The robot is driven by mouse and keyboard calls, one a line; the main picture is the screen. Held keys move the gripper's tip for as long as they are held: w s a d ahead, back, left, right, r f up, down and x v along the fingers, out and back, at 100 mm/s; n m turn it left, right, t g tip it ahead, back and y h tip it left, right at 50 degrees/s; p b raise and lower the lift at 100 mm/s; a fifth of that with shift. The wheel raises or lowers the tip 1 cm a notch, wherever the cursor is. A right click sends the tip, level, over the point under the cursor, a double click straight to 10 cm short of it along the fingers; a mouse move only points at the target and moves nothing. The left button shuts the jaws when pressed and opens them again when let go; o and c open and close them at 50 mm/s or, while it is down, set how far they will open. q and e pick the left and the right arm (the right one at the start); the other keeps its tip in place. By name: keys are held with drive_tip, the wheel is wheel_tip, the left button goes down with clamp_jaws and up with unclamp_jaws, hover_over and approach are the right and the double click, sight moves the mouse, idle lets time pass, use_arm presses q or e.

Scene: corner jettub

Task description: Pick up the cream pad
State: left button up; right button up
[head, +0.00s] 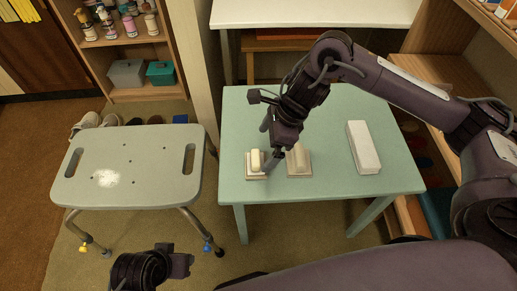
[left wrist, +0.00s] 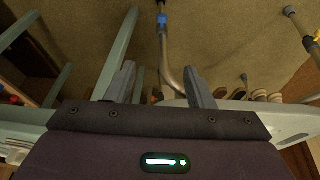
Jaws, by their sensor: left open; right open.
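A small cream pad (head: 256,161) on a flat square base sits near the front left of the pale green table (head: 330,105). A similar, more beige pad (head: 299,160) stands just right of it. My right gripper (head: 276,154) points down between the two, close to the cream pad; its fingers are small and partly hidden by the wrist, and I cannot tell whether it touches either pad. It is open and neither pad looks lifted. My left gripper (left wrist: 161,82) is open and empty in the left wrist view, away from the table.
A long white block (head: 363,148) lies at the right of the table. A grey bath stool (head: 130,165) with a white patch stands to the left. A shelf with bottles (head: 118,22) is behind. The table's front strip is clear.

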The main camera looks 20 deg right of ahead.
sight(256, 156)
drive_tip(key=x, duration=0.2)
drive_tip(key=shift+s+a+f, duration=0.15)
drive_tip(key=shift+a+f, duration=0.1)
drive_tip(key=b+x, duration=0.1)
drive_tip(key=x, duration=0.4)
drive_tip(key=shift+d+r, duration=0.1)
drive_tip(key=c, duration=1)
use_arm(q)
drive_tip(key=shift+w+d+f+t+h, duration=0.1)
drive_tip(key=shift+w+d+t+h, duration=0.1)
drive_tip(key=shift+d+t+h, duration=0.4)
drive_tip(key=shift+d, duration=0.1)
use_arm(e)
drive_tip(key=shift+r, duration=0.45)
use_arm(q)
drive_tip(key=s+a+r+n+g+y+p, duration=0.1)
drive_tip(key=s+a+r+g+y+p, duration=0.15)
drive_tip(key=a+p, duration=0.3)
drive_tip(key=shift+g, duration=0.45)
drive_tip(key=shift+w+f, duration=0.2)
drive_tip(key=shift+f, duration=1.05)
drive_tip(key=shift+w+f, duration=0.15)
drive_tip(key=shift+f, duration=1.05)
use_arm(e)
drive_tip(key=shift+r, duration=9.6)
